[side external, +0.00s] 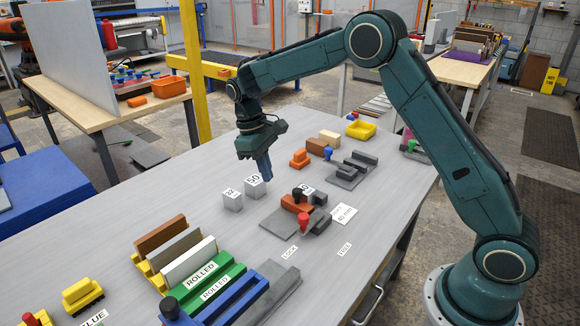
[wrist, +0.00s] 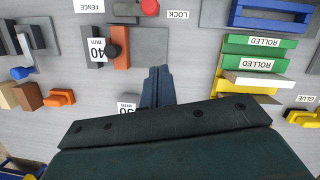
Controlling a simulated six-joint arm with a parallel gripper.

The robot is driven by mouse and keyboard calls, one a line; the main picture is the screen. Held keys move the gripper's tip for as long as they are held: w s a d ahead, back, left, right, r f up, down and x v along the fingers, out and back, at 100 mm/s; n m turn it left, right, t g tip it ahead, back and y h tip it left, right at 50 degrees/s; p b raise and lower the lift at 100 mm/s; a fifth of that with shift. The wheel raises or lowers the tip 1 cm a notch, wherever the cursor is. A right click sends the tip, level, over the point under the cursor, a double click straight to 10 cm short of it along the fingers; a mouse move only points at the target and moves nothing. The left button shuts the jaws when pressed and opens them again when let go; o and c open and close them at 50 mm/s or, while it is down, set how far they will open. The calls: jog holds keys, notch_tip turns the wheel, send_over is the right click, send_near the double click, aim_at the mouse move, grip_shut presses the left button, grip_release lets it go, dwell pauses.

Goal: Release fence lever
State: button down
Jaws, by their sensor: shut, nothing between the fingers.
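The fence lever's red knob (side external: 303,219) stands at the front of a grey fixture with an orange bar (side external: 295,204) and a black knob (side external: 297,193). In the wrist view the red knob (wrist: 149,7) is cut by the top edge, nearer the LOCK label (wrist: 175,14) than the other label (wrist: 90,5). The side view shows the LOCK label (side external: 290,254) and FREE label (side external: 345,249) on the table. My gripper (side external: 266,181) is shut and empty, pointing down above the table, behind and left of the fixture. Its blue fingers (wrist: 158,75) are apart from the lever.
Cubes marked 32 (side external: 232,200) and 50 (side external: 254,186) stand close by my gripper. Green ROLLED boards (side external: 215,285) and a blue rack (side external: 240,300) stand at the front. Bare table lies left of the cubes.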

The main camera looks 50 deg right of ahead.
jog(key=x, duration=1)
jog(key=shift+s+d, duration=0.1)
jog(key=shift+s, duration=0.35)
jog(key=shift+s+d, duration=0.2)
jog(key=shift+s, duration=0.55)
jog(key=shift+s+d, duration=0.2)
jog(key=shift+s, duration=0.55)
